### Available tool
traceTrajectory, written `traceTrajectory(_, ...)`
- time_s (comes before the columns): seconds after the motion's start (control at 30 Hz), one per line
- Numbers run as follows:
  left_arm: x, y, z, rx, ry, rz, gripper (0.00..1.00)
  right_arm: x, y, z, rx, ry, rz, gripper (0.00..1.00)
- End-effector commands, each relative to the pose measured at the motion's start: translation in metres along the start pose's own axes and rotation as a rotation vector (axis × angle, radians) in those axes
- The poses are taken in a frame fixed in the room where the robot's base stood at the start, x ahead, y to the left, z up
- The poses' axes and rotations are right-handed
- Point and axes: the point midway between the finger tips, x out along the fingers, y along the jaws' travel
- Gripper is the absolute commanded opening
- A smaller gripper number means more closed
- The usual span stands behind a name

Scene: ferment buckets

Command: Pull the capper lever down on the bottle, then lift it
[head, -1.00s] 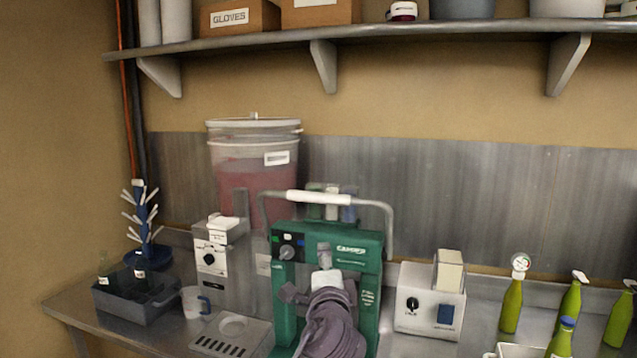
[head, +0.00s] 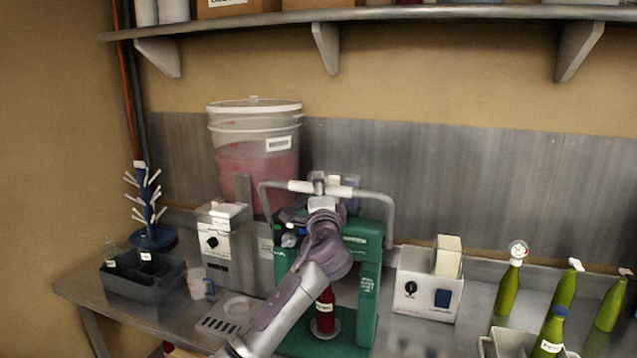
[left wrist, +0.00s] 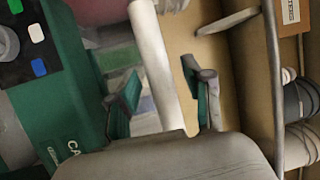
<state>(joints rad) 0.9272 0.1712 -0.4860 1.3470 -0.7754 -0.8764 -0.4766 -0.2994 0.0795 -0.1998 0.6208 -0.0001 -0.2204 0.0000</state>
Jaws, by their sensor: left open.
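The green capper (head: 366,290) stands on the bench with its lever raised. The lever is a grey hoop with a white grip (head: 345,191) across the top. A dark red bottle (head: 325,314) stands upright on the capper's base, partly hidden by my left arm. My left gripper (head: 319,181) is at the middle of the grip. In the left wrist view the white grip (left wrist: 153,50) runs between the two open fingers of the gripper (left wrist: 162,95), with gaps on both sides. My right gripper is not in view.
A white device (head: 428,290) stands right of the capper, with several green bottles (head: 508,290) beyond it. Left are another white device (head: 214,243), a mug (head: 196,283) and a grey bin (head: 150,285). A bucket of red liquid (head: 255,165) stands behind.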

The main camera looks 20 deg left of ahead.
Motion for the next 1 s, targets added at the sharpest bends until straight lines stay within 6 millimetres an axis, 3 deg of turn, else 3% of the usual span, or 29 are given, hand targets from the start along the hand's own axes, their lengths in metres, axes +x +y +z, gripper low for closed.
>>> traceTrajectory(0.17,0.0105,-0.0001,-0.0001,0.001,0.0,0.001,0.51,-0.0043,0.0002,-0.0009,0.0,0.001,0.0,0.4)
traceTrajectory(0.47,0.0116,0.0007,-0.0002,0.0,0.001,0.0,0.51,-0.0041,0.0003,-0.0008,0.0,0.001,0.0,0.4)
traceTrajectory(0.77,0.0115,0.0008,-0.0001,0.0,0.001,0.001,0.01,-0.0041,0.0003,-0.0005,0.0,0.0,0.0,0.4)
traceTrajectory(1.0,0.0114,0.0012,-0.0001,0.0,0.001,0.002,0.0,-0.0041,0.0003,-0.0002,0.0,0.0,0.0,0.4)
